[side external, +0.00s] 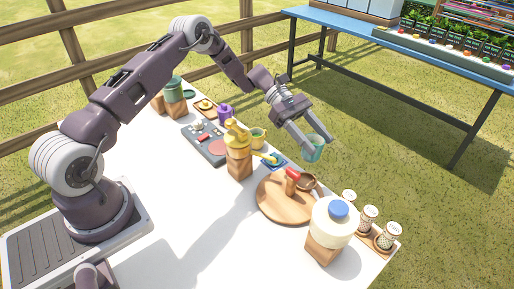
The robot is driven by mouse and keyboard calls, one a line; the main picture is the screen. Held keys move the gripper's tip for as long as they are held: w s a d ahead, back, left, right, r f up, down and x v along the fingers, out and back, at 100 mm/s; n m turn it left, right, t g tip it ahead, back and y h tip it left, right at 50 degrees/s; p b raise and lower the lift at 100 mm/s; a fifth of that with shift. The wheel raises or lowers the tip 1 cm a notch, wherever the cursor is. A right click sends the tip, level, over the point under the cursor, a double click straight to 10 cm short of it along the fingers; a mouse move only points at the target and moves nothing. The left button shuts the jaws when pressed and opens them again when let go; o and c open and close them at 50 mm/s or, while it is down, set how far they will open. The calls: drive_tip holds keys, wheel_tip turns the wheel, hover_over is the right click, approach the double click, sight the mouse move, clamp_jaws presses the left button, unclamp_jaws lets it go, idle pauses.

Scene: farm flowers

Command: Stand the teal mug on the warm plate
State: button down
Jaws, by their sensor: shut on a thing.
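The teal mug (314,150) is between the fingertips of my gripper (311,143), which is shut on it. The mug is held up in the air, roughly upright, and shows against the grass past the table's far edge. A dark grey plate unit (193,141) with a round reddish disc (217,148) lies flat on the white table, left of the mug; it looks like the warm plate. The disc looks bare, and small white and red pieces sit on the unit's other end. The fingers hide part of the mug.
A yellow-topped wooden block (239,164) stands between the plate unit and a round wooden board (272,206). A yellow-green cup (257,137), purple pot (225,112) and blue coaster (276,161) are nearby. A cream jar (333,222) and shakers (368,217) stand at right. The table's near side is clear.

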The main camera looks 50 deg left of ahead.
wheel_tip(320, 180, up, 12)
drive_tip(key=n+t+y, duration=0.1)
drive_tip(key=n+t, duration=0.2)
drive_tip(key=t, duration=0.2)
hover_over(220, 147)
wheel_tip(220, 147, down, 21)
drive_tip(key=shift+d+r, duration=0.1)
drive_tip(key=c, duration=0.6)
unclamp_jaws()
